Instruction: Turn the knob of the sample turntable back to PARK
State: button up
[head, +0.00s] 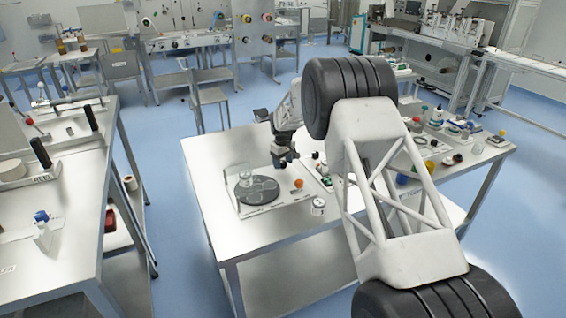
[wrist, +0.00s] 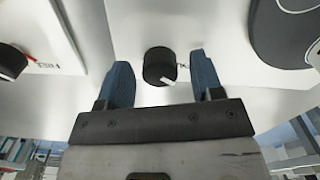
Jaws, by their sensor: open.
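The sample turntable has a dark round disc (head: 257,190) on a pale base plate (head: 284,200); the disc's edge also shows at the right of the wrist view (wrist: 281,40). Its black knob (wrist: 157,62) has a white pointer mark on its lower right edge. A partly hidden printed label is just right of the knob. My gripper (wrist: 163,72), with blue fingers, is open, and the knob appears between the fingertips without visible contact. I cannot tell the height gap. In the head view my gripper (head: 285,163) is above the plate's far side and hides the knob.
Another black knob (wrist: 14,62) with a red pointer sits on a neighbouring plate at the left of the wrist view. The table's front left (head: 215,165) is clear.

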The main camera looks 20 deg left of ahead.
aim_at(283, 162)
jog(key=shift+r, duration=3.9)
jog(key=shift+r, duration=0.1)
